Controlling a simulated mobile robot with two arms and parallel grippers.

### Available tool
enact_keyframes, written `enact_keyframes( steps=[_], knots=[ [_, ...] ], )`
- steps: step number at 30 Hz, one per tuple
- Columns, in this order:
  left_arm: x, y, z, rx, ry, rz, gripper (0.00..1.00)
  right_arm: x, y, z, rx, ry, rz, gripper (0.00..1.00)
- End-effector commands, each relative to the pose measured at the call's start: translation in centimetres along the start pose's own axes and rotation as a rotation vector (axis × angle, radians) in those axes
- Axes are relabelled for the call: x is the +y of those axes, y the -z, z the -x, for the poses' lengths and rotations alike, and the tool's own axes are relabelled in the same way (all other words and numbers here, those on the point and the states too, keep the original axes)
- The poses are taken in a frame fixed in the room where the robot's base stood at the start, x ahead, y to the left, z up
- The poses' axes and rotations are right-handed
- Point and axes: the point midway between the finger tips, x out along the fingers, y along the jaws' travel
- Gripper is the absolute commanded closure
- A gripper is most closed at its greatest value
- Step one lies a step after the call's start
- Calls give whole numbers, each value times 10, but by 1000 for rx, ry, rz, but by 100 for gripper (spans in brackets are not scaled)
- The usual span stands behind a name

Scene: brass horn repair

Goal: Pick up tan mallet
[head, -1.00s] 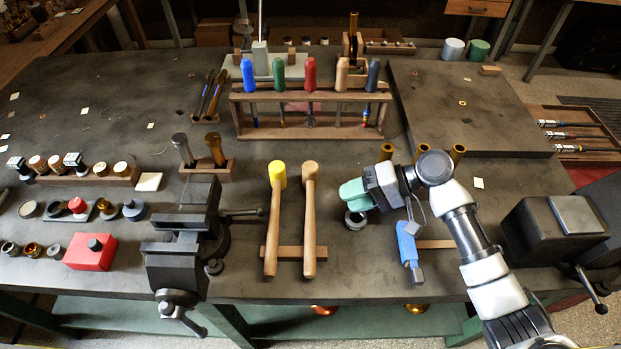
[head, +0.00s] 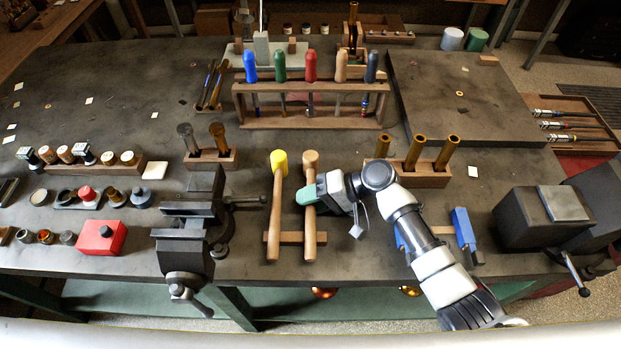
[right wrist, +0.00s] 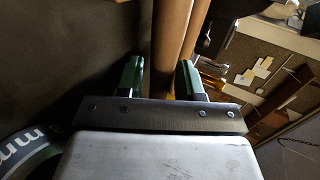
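The tan mallet (head: 310,222) has a tan wooden head (head: 310,158) and a long handle. It lies in the middle of the bench, with its handle over a small wooden rest (head: 286,238). A yellow-headed mallet (head: 278,170) lies beside it on the left. My right gripper (head: 306,194) is at the tan mallet's handle, just below the head. In the right wrist view its two green fingers (right wrist: 161,77) stand apart, with a wooden handle (right wrist: 172,45) between them and a gap on the left side. A second handle shows alongside. My left gripper is not in view.
A dark vise (head: 188,235) stands left of the mallets. A rack of coloured-handled tools (head: 290,120) stands behind. A wooden block with brass tubes (head: 425,178) is behind my right arm, and a blue piece (head: 462,228) lies to its right.

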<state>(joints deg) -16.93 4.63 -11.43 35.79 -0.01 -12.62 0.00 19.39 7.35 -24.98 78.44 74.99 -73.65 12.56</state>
Motion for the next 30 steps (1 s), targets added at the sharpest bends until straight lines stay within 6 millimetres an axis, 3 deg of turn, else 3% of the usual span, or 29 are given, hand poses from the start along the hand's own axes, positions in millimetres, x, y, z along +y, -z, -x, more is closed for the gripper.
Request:
enact_keyframes(
  steps=[2,9,19,30],
  knots=[
    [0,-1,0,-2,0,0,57,0,0,0,0,0,0,67],
    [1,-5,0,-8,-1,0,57,0,0,0,0,-1,0,100],
    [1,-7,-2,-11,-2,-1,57,-8,1,4,1,2,5,100],
    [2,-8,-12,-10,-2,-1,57,-69,1,35,2,2,9,100]
  ],
)
